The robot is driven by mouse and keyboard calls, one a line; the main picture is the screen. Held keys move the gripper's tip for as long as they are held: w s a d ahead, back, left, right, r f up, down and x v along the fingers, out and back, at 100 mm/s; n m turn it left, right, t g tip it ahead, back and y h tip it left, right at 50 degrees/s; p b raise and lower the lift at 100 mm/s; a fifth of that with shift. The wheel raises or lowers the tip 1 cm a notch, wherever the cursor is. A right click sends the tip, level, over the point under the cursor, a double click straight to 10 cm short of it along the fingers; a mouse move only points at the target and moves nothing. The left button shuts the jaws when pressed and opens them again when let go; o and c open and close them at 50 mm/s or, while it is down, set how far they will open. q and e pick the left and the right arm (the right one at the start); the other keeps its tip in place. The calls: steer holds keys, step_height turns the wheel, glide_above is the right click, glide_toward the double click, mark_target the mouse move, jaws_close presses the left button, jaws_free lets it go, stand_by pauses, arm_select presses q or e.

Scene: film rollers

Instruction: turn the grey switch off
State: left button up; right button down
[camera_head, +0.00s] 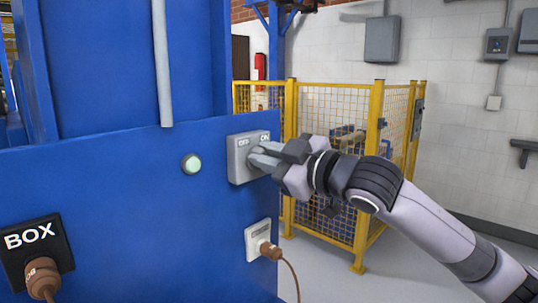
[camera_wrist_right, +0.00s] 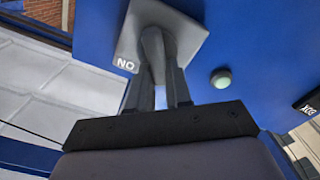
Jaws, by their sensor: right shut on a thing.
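The grey switch (camera_head: 236,162) is a box on the blue panel, with OFF and ON labels at its upper left and upper right. My right gripper (camera_head: 262,158) reaches it from the right, its fingers shut on the switch's knob, which they mostly hide. In the right wrist view the switch (camera_wrist_right: 187,38) shows upside down with the ON label beside the fingers. The right gripper's fingers (camera_wrist_right: 156,50) point at the switch's middle there. The knob's exact angle cannot be told. My left gripper is not in view.
A pale round button (camera_head: 191,164) sits left of the switch on the blue panel (camera_head: 120,190). A white socket (camera_head: 254,238) with a brown plug is below. A BOX connector (camera_head: 32,240) is lower left. A yellow mesh fence (camera_head: 325,110) stands behind my right arm.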

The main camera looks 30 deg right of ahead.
steer(key=shift+a+f+n, duration=0.1)
steer(key=shift+n, duration=0.7)
steer(key=c, duration=1)
jaws_free()
steer(key=shift+c, duration=0.2)
steer(key=shift+s, duration=0.15)
steer(key=b+v, duration=0.2)
steer(key=v, duration=0.5)
steer(key=shift+b, duration=0.3)
